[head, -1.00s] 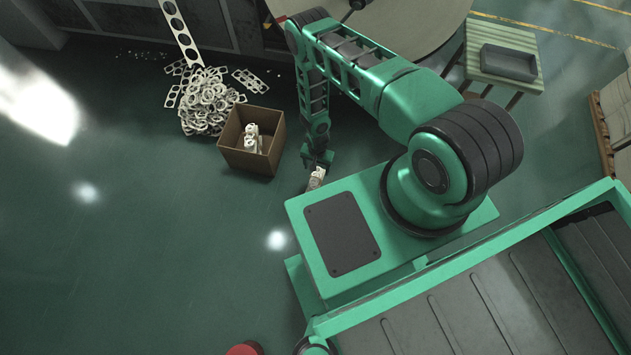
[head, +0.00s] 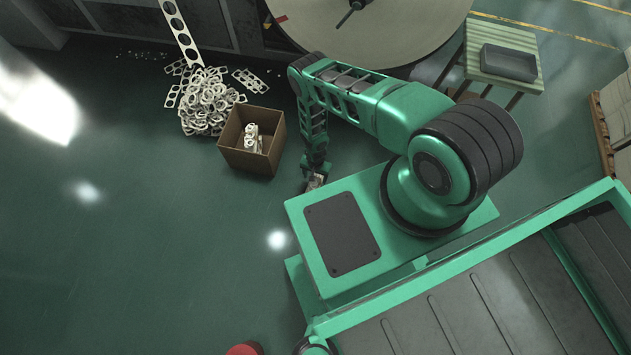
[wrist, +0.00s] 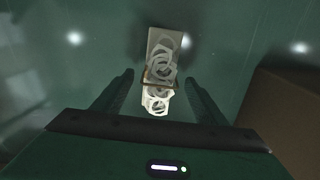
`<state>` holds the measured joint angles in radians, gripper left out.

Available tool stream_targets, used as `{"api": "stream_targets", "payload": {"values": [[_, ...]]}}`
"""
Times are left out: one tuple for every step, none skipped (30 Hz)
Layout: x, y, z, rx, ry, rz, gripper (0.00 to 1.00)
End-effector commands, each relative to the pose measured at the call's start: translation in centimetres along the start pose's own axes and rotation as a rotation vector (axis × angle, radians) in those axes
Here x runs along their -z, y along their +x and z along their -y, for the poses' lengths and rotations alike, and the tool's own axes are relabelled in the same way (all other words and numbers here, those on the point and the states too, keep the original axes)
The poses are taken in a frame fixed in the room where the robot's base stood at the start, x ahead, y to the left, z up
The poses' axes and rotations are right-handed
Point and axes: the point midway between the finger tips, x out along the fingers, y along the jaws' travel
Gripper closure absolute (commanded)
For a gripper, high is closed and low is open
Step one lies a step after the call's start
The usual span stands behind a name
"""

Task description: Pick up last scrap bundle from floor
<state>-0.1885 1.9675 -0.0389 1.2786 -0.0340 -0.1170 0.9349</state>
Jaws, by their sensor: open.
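The scrap bundle (wrist: 160,70) lies on the floor in the wrist view, a strapped stack of pale metal pieces with ring-shaped cut-outs. My gripper (wrist: 160,84) is open, with one finger to the left of the bundle and one to the right, and a gap on each side. In the head view the bundle (head: 316,182) shows only in part, beside my base and mostly hidden by my gripper (head: 314,178).
A cardboard box (head: 246,160) holding scrap bundles (head: 252,138) stands left of my gripper; a brown wall of it (wrist: 285,110) shows at right in the wrist view. A loose scrap pile (head: 208,105) lies beyond it. The floor at left is clear.

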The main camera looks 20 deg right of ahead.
Motion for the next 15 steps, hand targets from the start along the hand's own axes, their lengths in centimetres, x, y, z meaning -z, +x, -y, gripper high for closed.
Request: {"api": "stream_targets", "payload": {"values": [[-0.02, 0.12, -0.03, 0.000, 0.000, 0.000, 0.34], [-0.02, 0.14, -0.03, -0.001, 0.000, 0.000, 0.34], [-0.01, 0.14, -0.03, 0.000, 0.000, 0.000, 0.34], [-0.01, 0.13, -0.03, 0.000, 0.000, 0.000, 0.34], [-0.01, 0.12, -0.03, 0.000, 0.000, 0.000, 0.34], [0.00, 0.11, -0.02, 0.000, 0.000, 0.000, 0.34], [0.00, 0.11, -0.02, 0.000, 0.000, 0.000, 0.34], [0.00, 0.11, -0.02, 0.000, 0.000, 0.000, 0.42], [0.00, 0.11, -0.02, 0.000, 0.000, 0.000, 0.51], [0.00, 0.11, -0.02, 0.000, 0.000, 0.000, 0.58], [0.00, 0.10, -0.02, 0.000, 0.000, 0.000, 0.65], [0.01, 0.10, -0.02, 0.000, 0.000, 0.000, 0.75], [0.00, 0.10, -0.02, 0.000, 0.000, 0.000, 0.82], [0.01, 0.10, -0.01, 0.000, 0.000, 0.000, 0.83], [0.01, 0.09, 0.00, 0.000, 0.000, 0.000, 0.83]]}}
